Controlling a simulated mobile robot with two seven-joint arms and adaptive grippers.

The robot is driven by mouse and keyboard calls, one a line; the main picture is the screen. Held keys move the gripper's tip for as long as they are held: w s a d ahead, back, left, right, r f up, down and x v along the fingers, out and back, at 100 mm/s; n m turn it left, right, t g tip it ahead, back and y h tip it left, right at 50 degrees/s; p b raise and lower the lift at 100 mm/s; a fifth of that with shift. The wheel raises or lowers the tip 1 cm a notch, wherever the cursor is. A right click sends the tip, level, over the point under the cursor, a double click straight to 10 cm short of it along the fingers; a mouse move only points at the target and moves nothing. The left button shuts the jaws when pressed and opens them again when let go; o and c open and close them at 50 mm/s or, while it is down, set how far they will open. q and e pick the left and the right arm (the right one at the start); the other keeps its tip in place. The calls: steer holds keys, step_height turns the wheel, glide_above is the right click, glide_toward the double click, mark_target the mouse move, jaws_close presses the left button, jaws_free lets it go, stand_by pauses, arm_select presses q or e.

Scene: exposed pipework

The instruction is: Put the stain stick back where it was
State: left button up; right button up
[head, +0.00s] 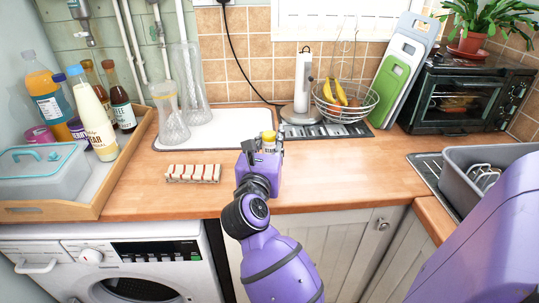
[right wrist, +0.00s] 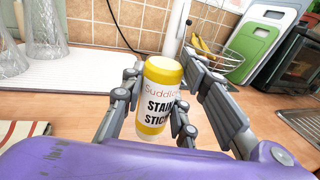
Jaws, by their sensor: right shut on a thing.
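The stain stick (right wrist: 157,97) is a white cylinder with yellow ends and the words "STAIN STICK". In the right wrist view it stands nearly upright between the fingers of my right gripper (right wrist: 160,105), which is shut on it. In the head view the yellow top of the stain stick (head: 268,136) shows just beyond my right gripper (head: 265,147), over the wooden counter (head: 340,175). The gripper hides its lower part there, and I cannot tell whether it touches the counter. My left gripper is not in view.
A folded striped cloth (head: 193,173) lies to the left. Behind are a white mat (head: 225,135) with glass vases, a paper towel holder (head: 301,85) and a fruit basket (head: 345,100). A wooden tray (head: 125,165) with bottles is far left. Counter is clear to the right.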

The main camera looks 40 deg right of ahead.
steer(key=shift+w+d+f, duration=0.3)
steer(key=shift+w+f, duration=0.1)
steer(key=shift+f, duration=0.15)
steer(key=f, duration=0.3)
steer(key=shift+w+d+f+b, duration=0.2)
steer(key=shift+w+f+b, duration=0.05)
steer(key=shift+w+b, duration=0.1)
steer(key=shift+f, duration=0.25)
steer(key=o, duration=1.1)
steer(key=shift+f, duration=0.1)
steer(key=shift+o, duration=0.2)
